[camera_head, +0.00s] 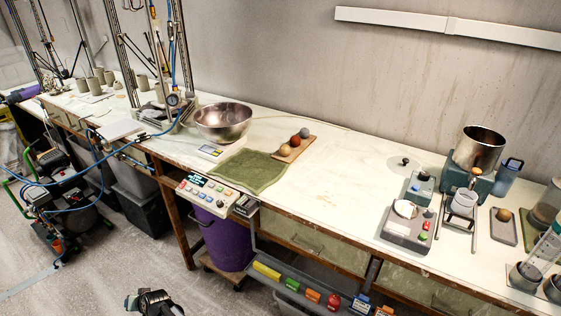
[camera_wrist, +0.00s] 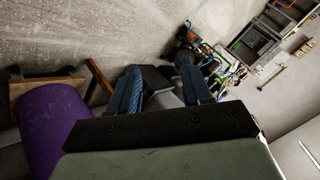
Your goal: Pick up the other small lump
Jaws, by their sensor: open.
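Three small round lumps sit in a row on a wooden board (camera_head: 281,158) on the bench: a tan one (camera_head: 285,150), a reddish one (camera_head: 295,141) and a dark blue-grey one (camera_head: 304,132). Another brownish lump (camera_head: 504,215) sits on a small grey tray at the right. I cannot tell which lump the task means. My gripper (camera_head: 152,300) is low in front of the bench, far from all the lumps. In the wrist view its two blue fingers (camera_wrist: 160,90) stand apart with nothing held between them. No lump shows in the wrist view.
A green cloth (camera_head: 250,172) lies beside the board, with a metal bowl (camera_head: 222,121) behind it. A keypad box (camera_head: 207,193) and purple bin (camera_head: 222,240) are at the bench front. Devices and a steel pot (camera_head: 478,150) crowd the right. The bench middle is clear.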

